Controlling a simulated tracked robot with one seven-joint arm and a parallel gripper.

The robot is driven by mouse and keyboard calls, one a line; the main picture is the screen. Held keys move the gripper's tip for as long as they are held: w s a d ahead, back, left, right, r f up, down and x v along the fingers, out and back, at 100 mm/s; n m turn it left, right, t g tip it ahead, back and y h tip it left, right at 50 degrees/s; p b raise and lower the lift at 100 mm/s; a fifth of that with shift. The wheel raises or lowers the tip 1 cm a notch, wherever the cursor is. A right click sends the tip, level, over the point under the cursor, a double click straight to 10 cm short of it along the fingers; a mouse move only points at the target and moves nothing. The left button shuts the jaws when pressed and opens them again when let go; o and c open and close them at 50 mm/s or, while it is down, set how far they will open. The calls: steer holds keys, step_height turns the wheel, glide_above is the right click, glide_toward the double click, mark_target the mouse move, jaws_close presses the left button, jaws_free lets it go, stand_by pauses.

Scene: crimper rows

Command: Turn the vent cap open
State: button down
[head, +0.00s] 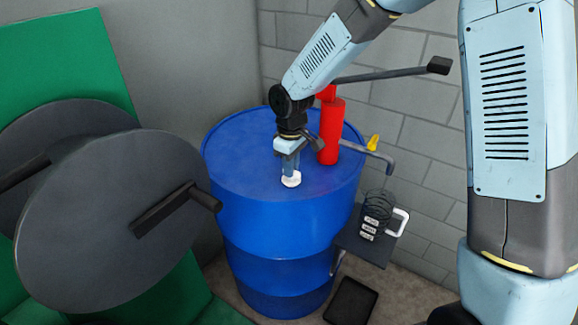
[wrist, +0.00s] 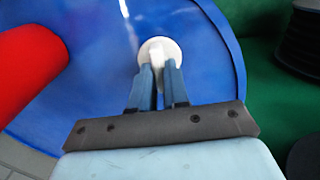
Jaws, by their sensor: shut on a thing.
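The white vent cap (head: 291,180) sits on the top of the blue drum (head: 265,225), near its front edge. It also shows in the wrist view (wrist: 160,47) as a round white disc with a raised grip bar across its middle. My gripper (head: 290,172) points down at the cap from above. In the wrist view, its two blue fingers (wrist: 158,76) are shut on the cap's grip bar, one on each side. The fingertips hide part of the bar, and I cannot tell how far the cap is turned.
A red pump (head: 331,132) with a long dark handle (head: 395,74) and a grey spout (head: 372,151) stands on the drum beside my gripper. A shelf (head: 362,247) holds a clear jug (head: 377,215). A black tray (head: 351,301) lies on the floor. Large dark discs (head: 110,215) stand at left.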

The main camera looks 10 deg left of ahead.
steer(key=c, duration=1.4)
jaws_free()
steer(key=shift+w+d, duration=0.25)
steer(key=shift+c, duration=0.2)
steer(key=o, duration=0.3)
steer(key=shift+s+a, duration=0.1)
steer(key=shift+s, duration=0.05)
steer(key=shift+r, duration=6.9)
